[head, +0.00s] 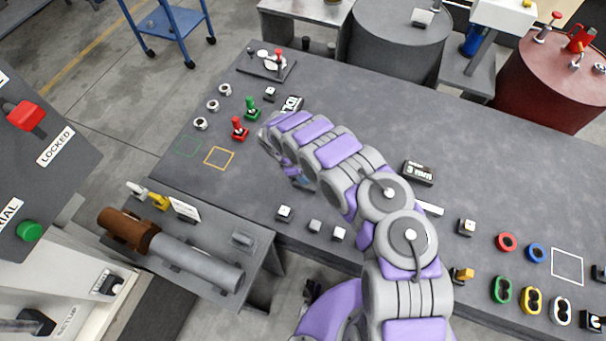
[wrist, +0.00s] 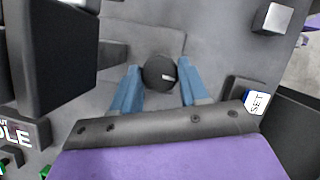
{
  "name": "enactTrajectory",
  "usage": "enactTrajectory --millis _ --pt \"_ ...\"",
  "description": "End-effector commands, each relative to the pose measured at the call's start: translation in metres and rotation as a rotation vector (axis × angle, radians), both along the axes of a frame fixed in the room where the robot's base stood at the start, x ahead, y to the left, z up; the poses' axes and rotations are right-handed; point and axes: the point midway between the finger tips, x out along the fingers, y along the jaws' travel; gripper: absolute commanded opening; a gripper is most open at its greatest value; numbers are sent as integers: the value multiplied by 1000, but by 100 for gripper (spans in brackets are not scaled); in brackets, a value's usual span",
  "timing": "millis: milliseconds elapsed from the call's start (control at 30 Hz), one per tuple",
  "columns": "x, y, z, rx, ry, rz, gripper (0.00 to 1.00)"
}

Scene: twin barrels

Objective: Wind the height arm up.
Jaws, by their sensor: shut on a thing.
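In the wrist view, my gripper (wrist: 160,82) has its two blue fingers on either side of a dark round knob (wrist: 158,70) with a small white mark, and is shut on it. The knob stands over a grey plate (wrist: 108,52). I cannot read a height label on it, so I cannot tell for sure that it belongs to the height arm. In the head view, my arm reaches over the dark grey table (head: 330,105), and its links hide the knob and most of the gripper.
A block marked SET (wrist: 256,101) stands right of my fingers; a tall dark block (wrist: 52,50) stands at left. In the head view, red (head: 239,128) and green (head: 252,107) levers stand left of my arm. A grey barrel (head: 397,45) is behind the table.

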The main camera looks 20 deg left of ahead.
Motion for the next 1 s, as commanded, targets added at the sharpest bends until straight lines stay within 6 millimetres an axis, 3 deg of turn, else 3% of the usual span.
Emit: enactTrajectory --millis 500,1000 --pt "3 1 -2 3 -2 -383 14" --pt "3 -11 2 2 2 -491 14"
